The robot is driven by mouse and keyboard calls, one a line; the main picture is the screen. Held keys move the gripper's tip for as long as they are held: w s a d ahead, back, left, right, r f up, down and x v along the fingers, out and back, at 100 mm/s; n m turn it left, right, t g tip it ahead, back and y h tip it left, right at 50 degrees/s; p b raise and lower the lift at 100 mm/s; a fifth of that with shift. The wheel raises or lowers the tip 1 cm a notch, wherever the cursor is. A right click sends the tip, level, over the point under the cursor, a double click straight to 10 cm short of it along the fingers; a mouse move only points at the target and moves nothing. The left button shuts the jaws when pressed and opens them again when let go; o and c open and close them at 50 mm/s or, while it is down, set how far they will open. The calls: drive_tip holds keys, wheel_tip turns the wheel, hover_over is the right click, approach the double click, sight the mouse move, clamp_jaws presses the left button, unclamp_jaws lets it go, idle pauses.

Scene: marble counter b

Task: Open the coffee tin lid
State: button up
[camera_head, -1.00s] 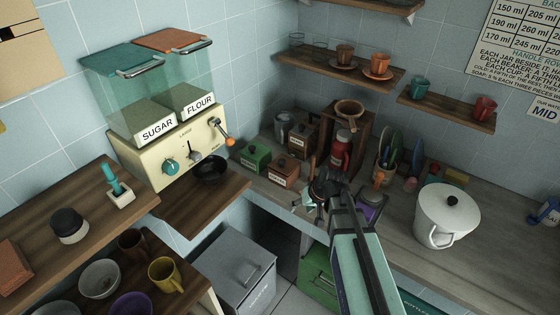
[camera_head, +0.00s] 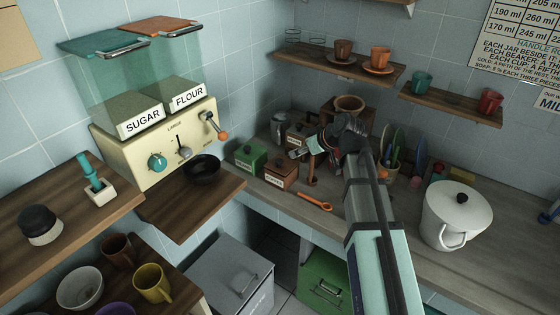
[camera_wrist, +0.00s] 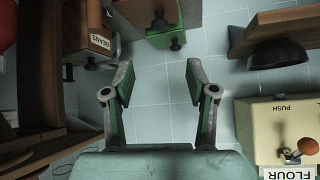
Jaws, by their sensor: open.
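A reddish-brown tin (camera_head: 281,174) with a pale label and dark knob stands on the counter in the head view, beside a green tin (camera_head: 250,158); its label is too small to read surely, so I cannot confirm it is the coffee tin. Its lid looks closed. My gripper (camera_head: 302,152) is open and empty, above and just right of this tin, partly covering the tin behind. In the wrist view my open fingers (camera_wrist: 158,82) have only wall tiles between them. Beyond them are a green tin (camera_wrist: 174,40) and a brown box labelled BEANS (camera_wrist: 97,40).
An orange spoon (camera_head: 314,201) lies on the counter in front. A white lidded pot (camera_head: 457,218) stands right. A cup shelf (camera_head: 335,66) runs above; my arm hides part of the counter.

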sight(279, 160)
drive_tip(key=p+x, duration=0.3)
drive_tip(key=x, duration=1.2)
drive_tip(key=shift+w+a+f+p, duration=0.1)
drive_tip(key=shift+a+p, duration=0.05)
drive_tip(key=shift+p, duration=0.2)
clamp_jaws()
